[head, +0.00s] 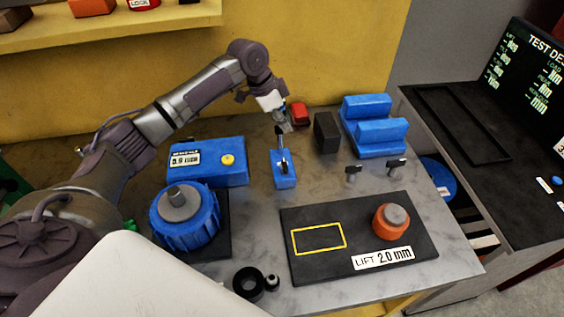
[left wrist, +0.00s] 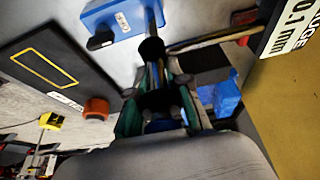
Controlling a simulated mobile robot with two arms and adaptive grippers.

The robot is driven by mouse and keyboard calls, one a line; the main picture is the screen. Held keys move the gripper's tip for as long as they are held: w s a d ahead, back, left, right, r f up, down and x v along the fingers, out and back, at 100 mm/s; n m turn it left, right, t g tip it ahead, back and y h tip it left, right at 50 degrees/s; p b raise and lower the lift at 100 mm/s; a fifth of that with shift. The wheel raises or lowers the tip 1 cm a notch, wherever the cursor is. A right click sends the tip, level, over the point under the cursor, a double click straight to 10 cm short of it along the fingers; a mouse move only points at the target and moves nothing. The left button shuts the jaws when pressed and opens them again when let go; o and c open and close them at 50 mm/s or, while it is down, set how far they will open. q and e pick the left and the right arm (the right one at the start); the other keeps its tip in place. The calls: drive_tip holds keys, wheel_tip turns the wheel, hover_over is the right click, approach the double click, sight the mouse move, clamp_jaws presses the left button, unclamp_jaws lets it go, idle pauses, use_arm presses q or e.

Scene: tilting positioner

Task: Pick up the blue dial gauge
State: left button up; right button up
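The blue dial gauge (head: 284,181) stands upright on the grey bench, with a blue base and a dark upper part. My left gripper (head: 284,122) is just above and behind its top. In the left wrist view the gauge's blue base (left wrist: 122,20) is at the top, with a black knob beside it. My left gripper's fingers (left wrist: 157,82) are apart there, with a dark round part and thin upright parts seen beyond and between them. Whether the fingers touch the gauge is not clear. My right gripper is in neither view.
A blue box with a yellow button (head: 208,162) stands left of the gauge. A red piece (head: 299,113), a black block (head: 327,132) and blue stepped blocks (head: 375,130) are behind it. A ribbed blue knob (head: 185,215) and a black plate (head: 350,215) are in front.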

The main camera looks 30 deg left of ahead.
use_arm(q)
drive_tip(key=shift+r, duration=0.1)
clamp_jaws()
drive_tip(key=shift+w+r, duration=0.15)
